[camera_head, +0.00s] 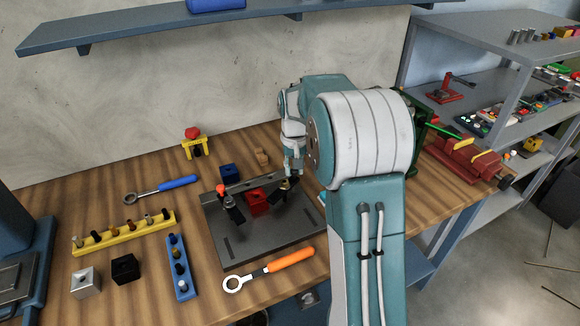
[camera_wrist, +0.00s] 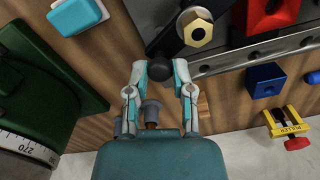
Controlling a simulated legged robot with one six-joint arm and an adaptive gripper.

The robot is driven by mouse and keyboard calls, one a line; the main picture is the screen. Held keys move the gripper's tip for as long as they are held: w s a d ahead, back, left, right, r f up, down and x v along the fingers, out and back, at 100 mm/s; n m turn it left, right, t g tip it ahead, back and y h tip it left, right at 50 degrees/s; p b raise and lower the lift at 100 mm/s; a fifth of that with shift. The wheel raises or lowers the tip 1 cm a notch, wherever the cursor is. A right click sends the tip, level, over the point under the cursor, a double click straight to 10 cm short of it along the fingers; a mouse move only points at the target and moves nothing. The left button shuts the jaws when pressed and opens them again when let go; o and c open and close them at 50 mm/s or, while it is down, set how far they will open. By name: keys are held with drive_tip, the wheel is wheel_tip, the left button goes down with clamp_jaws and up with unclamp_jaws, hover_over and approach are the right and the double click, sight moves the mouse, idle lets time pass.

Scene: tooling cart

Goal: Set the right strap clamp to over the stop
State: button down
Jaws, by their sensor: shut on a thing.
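The dark fixture plate (camera_head: 262,242) lies on the wooden bench. The right strap clamp (camera_head: 280,188) is a black strap at the plate's right side; in the wrist view its strap (camera_wrist: 169,42) shows with a brass hex nut (camera_wrist: 198,33). My gripper (camera_head: 292,174) is shut on the clamp's dark round knob (camera_wrist: 160,69), which sits between its fingertips (camera_wrist: 159,74). A grey bar with holes (camera_wrist: 232,61), possibly the stop, runs along the plate's back edge. A red block (camera_head: 257,202) sits between the two clamps. The left strap clamp (camera_head: 232,210) has an orange-red knob (camera_head: 221,189).
A blue block (camera_head: 231,172) and a yellow clamp with a red knob (camera_head: 194,147) stand behind the plate. An orange-handled wrench (camera_head: 289,261) lies in front. A green device (camera_wrist: 45,75) is close to my gripper. A red vise (camera_head: 462,160) stands at the right.

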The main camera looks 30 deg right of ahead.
drive_tip(key=m, duration=0.1)
drive_tip(key=s+m, duration=0.1)
drive_tip(key=m, duration=0.1)
drive_tip(key=s+m, duration=0.1)
drive_tip(key=m, duration=0.1)
drive_tip(key=shift+d+f, duration=0.15)
drive_tip(key=shift+d, duration=0.05)
drive_tip(key=shift+s+m, duration=0.1)
drive_tip(key=shift+m, duration=0.2)
drive_tip(key=shift+c, duration=2.4)
unclamp_jaws()
drive_tip(key=shift+r, duration=0.2)
wheel_tip(320, 180, up, 12)
drive_tip(key=shift+f, duration=0.15)
